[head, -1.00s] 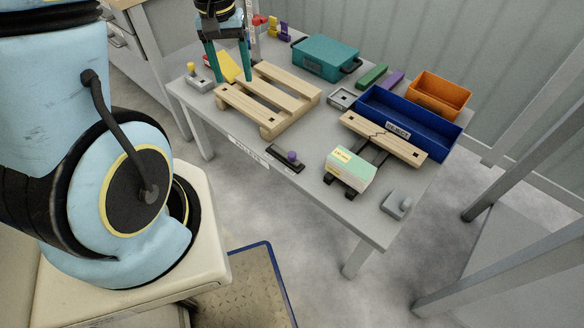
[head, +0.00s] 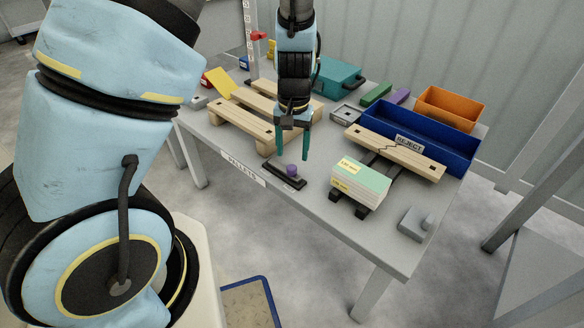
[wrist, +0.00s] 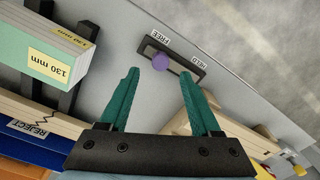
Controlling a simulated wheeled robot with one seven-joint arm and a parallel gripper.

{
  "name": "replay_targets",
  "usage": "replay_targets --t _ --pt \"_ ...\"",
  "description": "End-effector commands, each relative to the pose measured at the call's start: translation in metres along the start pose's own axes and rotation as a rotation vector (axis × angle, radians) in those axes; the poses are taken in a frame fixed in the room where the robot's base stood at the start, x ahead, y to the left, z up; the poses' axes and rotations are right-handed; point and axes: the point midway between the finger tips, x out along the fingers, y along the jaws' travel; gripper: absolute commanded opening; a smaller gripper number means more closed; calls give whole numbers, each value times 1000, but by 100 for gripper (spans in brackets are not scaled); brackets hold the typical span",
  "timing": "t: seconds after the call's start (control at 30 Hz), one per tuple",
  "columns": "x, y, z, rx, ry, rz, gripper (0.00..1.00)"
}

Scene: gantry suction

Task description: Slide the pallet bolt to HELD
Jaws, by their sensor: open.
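The pallet bolt is a dark slotted plate (head: 283,175) with a purple knob (head: 291,170) on the grey table near its front edge. In the wrist view the purple knob (wrist: 160,62) sits nearer the FREE label (wrist: 160,38) than the HELD label (wrist: 197,66), close to mid-slot. My gripper (head: 293,150) is open and empty, pointing down above and just behind the bolt. In the wrist view its two teal fingers (wrist: 158,80) show with the knob between their tips in the picture; the knob appears beyond the tips, not gripped.
A wooden pallet (head: 235,128) stands left of the bolt. A block stack marked 130 mm (head: 358,186) on dark rails stands to the right, with a broken board (head: 395,153) before the blue REJECT bin (head: 460,150). A grey box (head: 413,224) sits at the right corner.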

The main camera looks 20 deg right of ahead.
Motion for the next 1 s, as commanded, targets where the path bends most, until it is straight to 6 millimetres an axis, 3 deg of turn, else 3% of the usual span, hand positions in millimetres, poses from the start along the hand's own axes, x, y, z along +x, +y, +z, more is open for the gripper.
replay_targets --t 0.1,0.3,0.7,1.0 --pt "25 -1 0 -2 -3 -1 64" --pt "49 -1 0 -1 0 0 64" --pt "56 0 0 -1 1 0 64" --pt "56 0 0 -1 1 0 33"
